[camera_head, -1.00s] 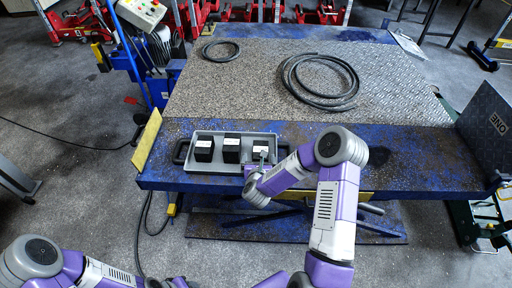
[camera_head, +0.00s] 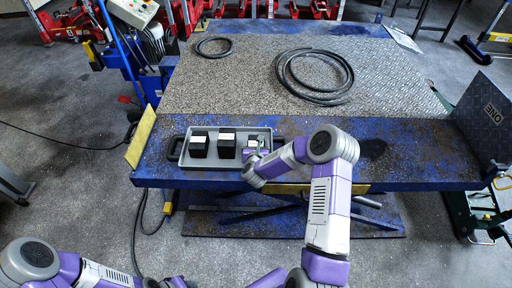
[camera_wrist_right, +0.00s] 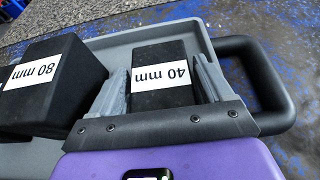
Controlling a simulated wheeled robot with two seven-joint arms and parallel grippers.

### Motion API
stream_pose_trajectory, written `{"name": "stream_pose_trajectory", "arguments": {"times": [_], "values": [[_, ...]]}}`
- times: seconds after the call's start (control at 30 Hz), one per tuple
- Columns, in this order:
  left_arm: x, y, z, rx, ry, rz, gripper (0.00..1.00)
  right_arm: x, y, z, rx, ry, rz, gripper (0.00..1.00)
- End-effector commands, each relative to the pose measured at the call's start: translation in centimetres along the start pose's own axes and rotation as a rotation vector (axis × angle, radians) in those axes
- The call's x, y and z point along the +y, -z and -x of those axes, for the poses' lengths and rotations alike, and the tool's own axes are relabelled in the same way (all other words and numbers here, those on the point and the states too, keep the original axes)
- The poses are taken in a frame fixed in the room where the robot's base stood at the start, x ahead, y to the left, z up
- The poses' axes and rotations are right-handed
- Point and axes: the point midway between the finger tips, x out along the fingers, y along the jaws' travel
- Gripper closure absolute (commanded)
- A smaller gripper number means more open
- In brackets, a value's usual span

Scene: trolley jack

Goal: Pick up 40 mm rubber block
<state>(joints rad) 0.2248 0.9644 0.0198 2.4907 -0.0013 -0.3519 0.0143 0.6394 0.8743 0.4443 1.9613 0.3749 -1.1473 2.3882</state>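The 40 mm rubber block (camera_wrist_right: 162,76) is black with a white "40 mm" label. It sits at the right end of a grey tray (camera_head: 205,164). In the head view only a small part of it shows, behind my right gripper (camera_head: 252,150). In the right wrist view my right gripper (camera_wrist_right: 163,84) is open, with one finger on each side of the block. The gaps are narrow, and I cannot tell whether either finger touches. My left gripper is not in view; only part of the left arm shows at the lower left.
The 80 mm block (camera_wrist_right: 52,88) stands close to the left finger. Another black block (camera_head: 198,144) is at the tray's left end. The tray has a black handle (camera_wrist_right: 262,85) at each end and rests on a blue lift table (camera_head: 420,150). A hose coil (camera_head: 315,77) lies behind.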

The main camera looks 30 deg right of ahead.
Motion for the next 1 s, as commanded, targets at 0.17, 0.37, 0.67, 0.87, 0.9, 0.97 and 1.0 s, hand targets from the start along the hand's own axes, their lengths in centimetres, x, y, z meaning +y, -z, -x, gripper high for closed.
{"name": "stream_pose_trajectory", "arguments": {"times": [0.17, 0.37, 0.67, 0.87, 0.9, 0.97, 1.0], "values": [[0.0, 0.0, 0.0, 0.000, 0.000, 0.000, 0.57, 0.0, 0.0, 0.0, 0.000, 0.000, 0.000, 0.49], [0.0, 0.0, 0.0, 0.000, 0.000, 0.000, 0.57, 0.0, -0.1, 0.0, -0.003, 0.000, 0.000, 0.70], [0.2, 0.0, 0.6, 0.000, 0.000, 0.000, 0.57, 0.0, -1.6, 0.6, -0.006, 0.001, 0.000, 0.70], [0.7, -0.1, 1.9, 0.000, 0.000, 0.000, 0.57, 0.0, -5.5, 2.2, -0.007, 0.000, 0.000, 0.70], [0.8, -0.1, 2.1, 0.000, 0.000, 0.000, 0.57, 0.0, -6.3, 2.5, -0.007, 0.001, 0.000, 0.70], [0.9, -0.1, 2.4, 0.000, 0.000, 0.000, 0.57, 0.0, -7.2, 3.0, -0.006, -0.001, 0.000, 0.70], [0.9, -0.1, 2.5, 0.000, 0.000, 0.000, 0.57, 0.0, -7.8, 3.2, -0.006, 0.000, -0.001, 0.70]]}}
